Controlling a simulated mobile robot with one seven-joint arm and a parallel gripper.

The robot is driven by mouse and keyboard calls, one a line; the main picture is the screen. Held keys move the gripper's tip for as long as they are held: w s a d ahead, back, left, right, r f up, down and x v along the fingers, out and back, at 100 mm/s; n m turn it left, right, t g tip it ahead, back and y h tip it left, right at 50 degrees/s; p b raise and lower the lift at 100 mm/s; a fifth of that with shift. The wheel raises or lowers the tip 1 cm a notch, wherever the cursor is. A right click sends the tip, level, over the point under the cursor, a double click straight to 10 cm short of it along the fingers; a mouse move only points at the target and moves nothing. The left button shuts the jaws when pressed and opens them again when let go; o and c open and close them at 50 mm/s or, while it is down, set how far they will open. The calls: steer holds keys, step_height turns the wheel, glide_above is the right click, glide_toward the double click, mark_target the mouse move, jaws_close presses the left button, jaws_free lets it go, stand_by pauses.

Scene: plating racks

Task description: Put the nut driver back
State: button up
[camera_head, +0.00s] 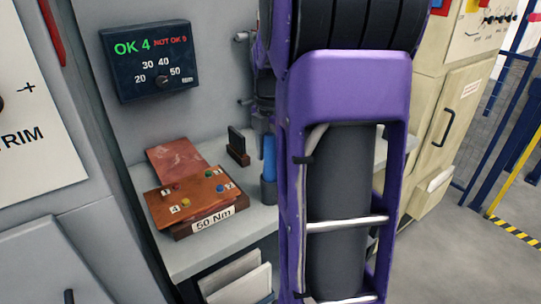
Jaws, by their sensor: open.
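A blue upright handle (269,157), which looks like the nut driver, stands in a dark cup-shaped holder (268,190) on the grey shelf. My arm's purple link covers the area just to its right. The grey end of my arm, with my gripper (262,124), shows in part just above the blue handle, at the left edge of that link. Its fingers are mostly hidden, and I cannot tell whether they touch the handle. The gripper is open.
A copper-brown plate with coloured, numbered spots (198,196) sits on a block marked 50 Nm on the shelf (180,262). A small dark stand (238,147) is behind. A beige cabinet (445,120) stands right.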

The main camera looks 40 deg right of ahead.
step_height(320, 180, up, 12)
steer(key=shift+r+p, duration=0.1)
steer(key=shift+p, duration=1)
